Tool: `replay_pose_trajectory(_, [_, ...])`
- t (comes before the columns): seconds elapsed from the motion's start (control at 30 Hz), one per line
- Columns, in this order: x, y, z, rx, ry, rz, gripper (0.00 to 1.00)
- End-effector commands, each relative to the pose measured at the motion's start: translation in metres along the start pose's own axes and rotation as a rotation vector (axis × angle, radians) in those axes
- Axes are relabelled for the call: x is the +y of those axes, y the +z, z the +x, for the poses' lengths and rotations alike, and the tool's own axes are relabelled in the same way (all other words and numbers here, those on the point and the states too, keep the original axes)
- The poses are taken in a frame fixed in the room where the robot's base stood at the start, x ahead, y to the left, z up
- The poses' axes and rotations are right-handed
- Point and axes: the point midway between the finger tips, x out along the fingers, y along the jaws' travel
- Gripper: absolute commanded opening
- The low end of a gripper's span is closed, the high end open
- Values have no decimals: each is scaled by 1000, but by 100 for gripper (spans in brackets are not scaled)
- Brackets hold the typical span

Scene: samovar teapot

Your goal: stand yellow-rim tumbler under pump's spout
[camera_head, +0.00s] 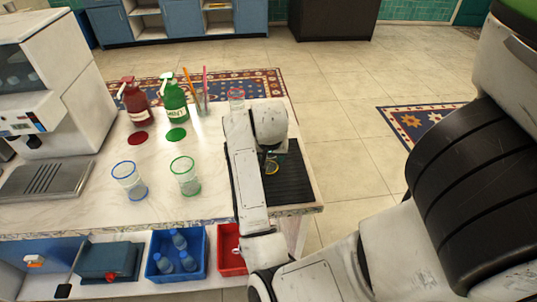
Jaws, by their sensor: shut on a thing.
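The yellow-rim tumbler (272,168) shows only in part, its yellow ring over the black ribbed mat at the table's right end. My gripper (271,157) is shut on it, mostly hidden by my own wrist; whether the tumbler touches the mat I cannot tell. Two pump bottles stand at the back left of the table: a dark red pump (137,104) and a green pump (175,102) lettered "MINT". A red disc (138,138) lies in front of the red pump and a green disc (176,135) in front of the green one.
A blue-rim tumbler (131,184) and a green-rim tumbler (187,181) stand at the front middle. A glass with straws (203,105) and a clear glass (236,98) stand at the back. A white coffee machine (58,85) fills the left. The black mat (292,182) is otherwise bare.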

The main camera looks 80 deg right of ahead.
Motion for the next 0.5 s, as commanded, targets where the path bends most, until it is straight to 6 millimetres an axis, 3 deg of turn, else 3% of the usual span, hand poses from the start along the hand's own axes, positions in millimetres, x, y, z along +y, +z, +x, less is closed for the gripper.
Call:
replay_pose_trajectory(0.1, [0,2,4,0,0,-1,35])
replay_pose_trajectory(0.13, [0,1,2,0,0,0,69])
replay_pose_trajectory(0.37, [0,1,2,0,0,0,91])
replay_pose_trajectory(0.5, [0,1,2,0,0,0,92])
